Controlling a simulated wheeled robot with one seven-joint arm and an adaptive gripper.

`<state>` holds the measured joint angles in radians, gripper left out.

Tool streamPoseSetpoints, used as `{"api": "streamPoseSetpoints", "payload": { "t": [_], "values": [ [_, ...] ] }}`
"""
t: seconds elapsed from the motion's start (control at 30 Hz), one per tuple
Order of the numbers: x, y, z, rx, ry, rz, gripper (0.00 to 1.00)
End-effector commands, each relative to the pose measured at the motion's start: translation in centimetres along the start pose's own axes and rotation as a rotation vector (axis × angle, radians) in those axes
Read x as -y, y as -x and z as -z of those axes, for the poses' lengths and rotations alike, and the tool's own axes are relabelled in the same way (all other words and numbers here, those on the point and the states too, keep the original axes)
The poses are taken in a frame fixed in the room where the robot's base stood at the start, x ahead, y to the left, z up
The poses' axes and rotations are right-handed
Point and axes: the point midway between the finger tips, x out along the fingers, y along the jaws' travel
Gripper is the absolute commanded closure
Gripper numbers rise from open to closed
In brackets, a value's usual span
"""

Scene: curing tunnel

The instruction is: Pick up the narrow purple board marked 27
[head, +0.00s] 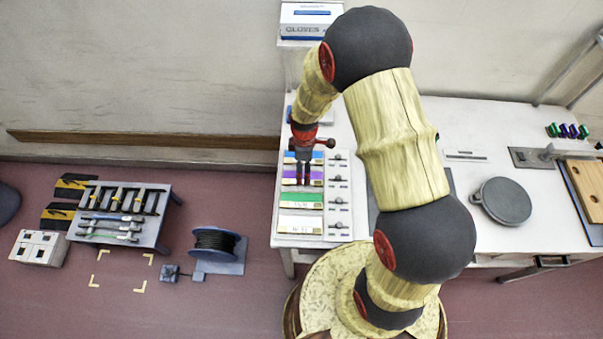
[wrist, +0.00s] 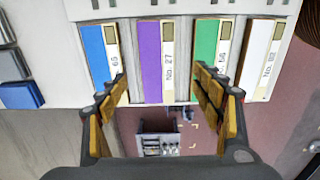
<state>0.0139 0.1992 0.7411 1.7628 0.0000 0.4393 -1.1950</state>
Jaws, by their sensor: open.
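The narrow purple board (wrist: 151,62) shows in the wrist view with a pale label strip reading No. 27. It lies in a row between a blue board (wrist: 95,52) and a green board (wrist: 205,45). In the head view the purple board (head: 290,175) is partly hidden by my gripper (head: 303,181). My gripper also shows in the wrist view (wrist: 168,90), open, with its fingers on either side of the purple board's near end. The left finger overlaps the blue board's edge and the right finger overlaps the green board. I cannot tell the height of the fingertips above the boards.
A white board (wrist: 262,58) lies beyond the green one. Small knobs (head: 338,179) line the row's right side. A grey round lid (head: 504,201) sits on the bench to the right. A glove box (head: 305,22) stands at the back. A cable reel (head: 215,243) stands on the floor.

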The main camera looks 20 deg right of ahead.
Motion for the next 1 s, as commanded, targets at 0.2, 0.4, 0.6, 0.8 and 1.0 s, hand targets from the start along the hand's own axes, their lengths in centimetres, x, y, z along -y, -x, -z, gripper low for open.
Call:
{"api": "streamPoseSetpoints", "payload": {
  "t": [0.2,0.4,0.6,0.8,1.0],
  "values": [
    [-0.1,-2.3,0.0,0.0,-0.002,0.001,0.33],
    [-0.4,-5.2,0.1,0.001,-0.002,0.002,0.33],
    [-0.5,-6.5,0.1,0.0,-0.003,-0.001,0.33],
    [-0.5,-6.5,0.1,0.0,-0.003,-0.001,0.33],
    [-0.5,-6.5,0.1,0.0,-0.003,-0.001,0.45]
  ]
}}
